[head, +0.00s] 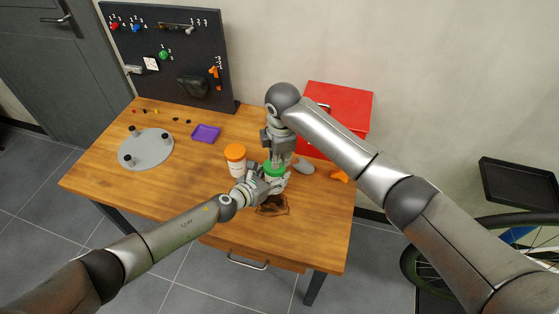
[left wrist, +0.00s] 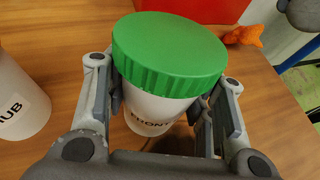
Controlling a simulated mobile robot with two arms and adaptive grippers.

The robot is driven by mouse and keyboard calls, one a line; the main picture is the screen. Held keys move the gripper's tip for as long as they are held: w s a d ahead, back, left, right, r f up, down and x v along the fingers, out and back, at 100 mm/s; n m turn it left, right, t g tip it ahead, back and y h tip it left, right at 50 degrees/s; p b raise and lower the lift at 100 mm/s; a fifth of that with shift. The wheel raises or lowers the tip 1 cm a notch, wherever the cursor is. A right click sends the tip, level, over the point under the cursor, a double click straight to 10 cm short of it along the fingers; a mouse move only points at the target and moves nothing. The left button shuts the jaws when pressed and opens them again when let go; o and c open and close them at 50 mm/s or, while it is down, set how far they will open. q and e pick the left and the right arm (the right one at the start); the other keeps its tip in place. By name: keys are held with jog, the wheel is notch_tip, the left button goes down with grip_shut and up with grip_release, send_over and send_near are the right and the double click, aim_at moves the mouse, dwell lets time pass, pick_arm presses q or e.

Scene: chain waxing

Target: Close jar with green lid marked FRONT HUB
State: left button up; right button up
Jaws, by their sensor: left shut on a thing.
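The white jar (left wrist: 152,108) has a label whose visible part reads FRONT. The green lid (left wrist: 170,50) sits on top of its mouth; I cannot tell whether it is tight. My left gripper (left wrist: 172,112) is shut around the jar's body, one finger on each side, below the lid. In the head view the green lid (head: 274,169) shows just under my right gripper (head: 277,158), which points down from above. Whether the right fingers touch the lid or are open is too small to tell. The jar's lower part is mostly hidden by my left gripper in the head view.
A white jar with an orange lid (head: 236,153) stands just left of the held jar. A dark brown patch (head: 272,206) lies in front. A grey lump (head: 304,166), an orange object (head: 339,176) and a red box (head: 340,105) are to the right. A purple tray (head: 206,133) lies behind left.

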pick_arm(q)
jog(key=o, duration=1.5)
jog(key=shift+w, duration=0.1)
jog(key=shift+a+r, duration=0.1)
jog(key=shift+a, duration=0.05)
jog(key=v, duration=1.2)
jog(key=shift+f, duration=0.2)
pick_arm(e)
jog(key=shift+s+a, duration=0.1)
